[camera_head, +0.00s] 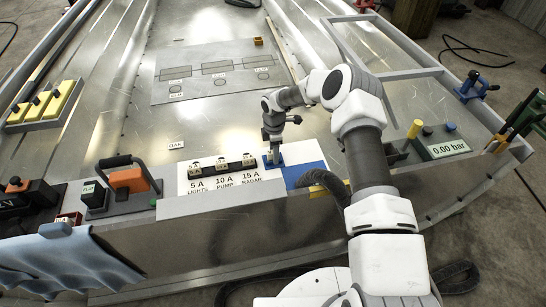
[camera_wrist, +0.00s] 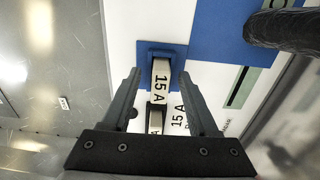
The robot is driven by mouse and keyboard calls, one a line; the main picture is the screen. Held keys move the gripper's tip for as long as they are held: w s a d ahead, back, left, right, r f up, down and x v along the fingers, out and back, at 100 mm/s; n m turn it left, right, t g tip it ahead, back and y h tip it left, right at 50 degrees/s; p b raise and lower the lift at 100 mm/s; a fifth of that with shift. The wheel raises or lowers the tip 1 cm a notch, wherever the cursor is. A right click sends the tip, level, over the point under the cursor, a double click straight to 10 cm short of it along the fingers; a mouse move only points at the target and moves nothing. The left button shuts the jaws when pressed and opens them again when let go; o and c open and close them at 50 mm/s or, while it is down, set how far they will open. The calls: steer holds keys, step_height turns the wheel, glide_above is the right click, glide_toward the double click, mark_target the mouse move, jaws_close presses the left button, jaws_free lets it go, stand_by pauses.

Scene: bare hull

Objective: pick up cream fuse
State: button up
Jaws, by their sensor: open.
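A cream fuse (camera_wrist: 160,82) marked 15 A stands in a small blue holder (camera_wrist: 161,47) in the wrist view. My gripper (camera_wrist: 160,76) is open, with one finger on each side of the fuse and visible gaps between. In the head view my gripper (camera_head: 274,158) points down over the blue holder at the right of the fuse panel and hides the cream fuse there. A second 15 A fuse (camera_wrist: 155,121) sits nearer the gripper body in the wrist view.
The white panel (camera_head: 222,185) carries 5 A, 10 A and 15 A labels with fuses above them. A blue area (camera_head: 300,172) and a dark hose (camera_head: 325,181) lie to the right. The metal deck (camera_head: 225,125) behind is mostly clear.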

jaws_close()
steer(key=shift+r, duration=0.1)
